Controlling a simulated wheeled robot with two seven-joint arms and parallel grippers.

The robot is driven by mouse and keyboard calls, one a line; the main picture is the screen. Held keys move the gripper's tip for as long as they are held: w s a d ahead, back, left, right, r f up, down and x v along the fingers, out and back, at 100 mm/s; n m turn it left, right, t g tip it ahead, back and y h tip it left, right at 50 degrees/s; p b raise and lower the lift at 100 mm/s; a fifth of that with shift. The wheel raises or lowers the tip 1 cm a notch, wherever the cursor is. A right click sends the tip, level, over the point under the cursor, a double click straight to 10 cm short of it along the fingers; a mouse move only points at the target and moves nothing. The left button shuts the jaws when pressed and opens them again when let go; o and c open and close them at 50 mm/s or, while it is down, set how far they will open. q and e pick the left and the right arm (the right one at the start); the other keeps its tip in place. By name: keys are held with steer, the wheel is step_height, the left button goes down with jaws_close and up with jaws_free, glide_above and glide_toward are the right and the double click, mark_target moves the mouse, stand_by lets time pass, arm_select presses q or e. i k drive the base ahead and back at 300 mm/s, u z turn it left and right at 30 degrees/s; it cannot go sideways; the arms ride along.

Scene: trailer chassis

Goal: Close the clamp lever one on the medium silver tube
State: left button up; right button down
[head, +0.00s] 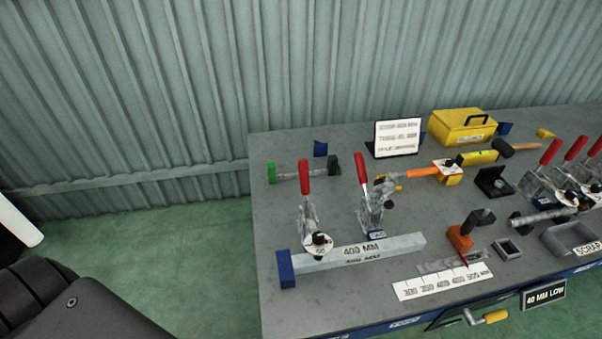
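A grey table holds a long silver square bar (395,244) labelled 400 MM, with its left end against a blue block (285,268). A clamp with a red lever (305,178) stands at the bar's left part; its lever is upright. A second clamp with an upright red lever (361,167) stands just behind the bar. A shorter silver round tube (543,216) lies at the right, by several clamps with tilted red levers (551,151). I cannot tell which tube is the medium one or which clamp is lever one. Neither of my grippers is in view.
A yellow box (463,126) and a white sign (397,137) stand at the back. An orange block (459,238), a white scale strip (442,281) and a SCRAP tray (572,238) are toward the front right.

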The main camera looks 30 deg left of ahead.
mark_target(303, 164)
steer(key=u, duration=2.35)
steer(key=k, duration=0.9)
steer(key=z, duration=2.05)
steer(key=i, duration=1)
steer(key=z, duration=0.05)
